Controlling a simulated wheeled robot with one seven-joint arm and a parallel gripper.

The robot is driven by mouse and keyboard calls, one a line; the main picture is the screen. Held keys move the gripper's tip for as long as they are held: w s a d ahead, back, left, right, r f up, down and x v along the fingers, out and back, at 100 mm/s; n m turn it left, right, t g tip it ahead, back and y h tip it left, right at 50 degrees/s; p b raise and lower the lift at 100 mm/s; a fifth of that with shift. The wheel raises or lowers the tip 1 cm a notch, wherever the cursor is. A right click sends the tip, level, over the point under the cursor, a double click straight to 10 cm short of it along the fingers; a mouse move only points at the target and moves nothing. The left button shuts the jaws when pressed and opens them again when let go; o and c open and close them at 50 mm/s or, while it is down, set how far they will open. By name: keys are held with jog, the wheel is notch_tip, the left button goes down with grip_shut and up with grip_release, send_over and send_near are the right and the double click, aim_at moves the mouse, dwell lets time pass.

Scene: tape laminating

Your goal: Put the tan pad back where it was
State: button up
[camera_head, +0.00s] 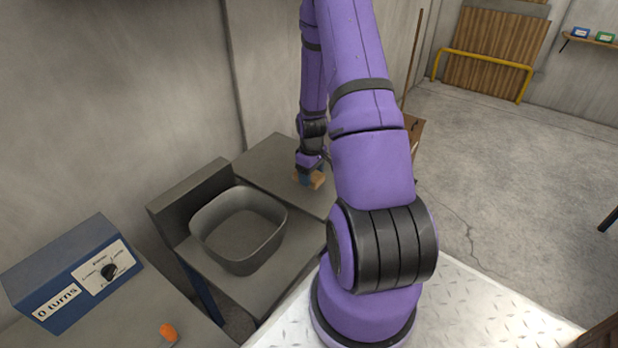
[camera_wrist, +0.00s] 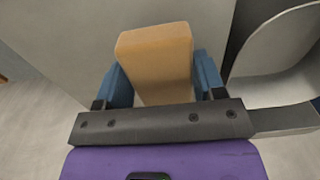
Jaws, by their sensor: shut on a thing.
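The tan pad (camera_wrist: 155,55) is a block held between the two blue fingers of my gripper (camera_wrist: 162,85) in the wrist view. My gripper is shut on it. In the head view my gripper (camera_head: 308,179) is at the far grey table (camera_head: 262,158), with the tan pad (camera_head: 317,181) showing at its tip. The pad is over or on that table's top near its right part; I cannot tell whether it touches the surface. Part of the pad is hidden behind the fingers and my arm.
A grey open bin (camera_head: 238,228) stands on a lower stand nearer me. A blue box with a dial (camera_head: 75,273) reads "0 turns" at the left, with an orange thing (camera_head: 169,332) beside it. A wall runs behind the tables. Open floor lies at the right.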

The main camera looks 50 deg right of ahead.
jog(key=shift+w+d+f, duration=0.15)
jog(key=shift+w+d, duration=0.65)
jog(key=shift+w, duration=0.3)
notch_tip(320, 180, down, 4)
jog(key=shift+d+r, duration=0.1)
jog(key=shift+r, duration=0.1)
jog(key=o, duration=0.9)
jog(key=shift+c, duration=0.2)
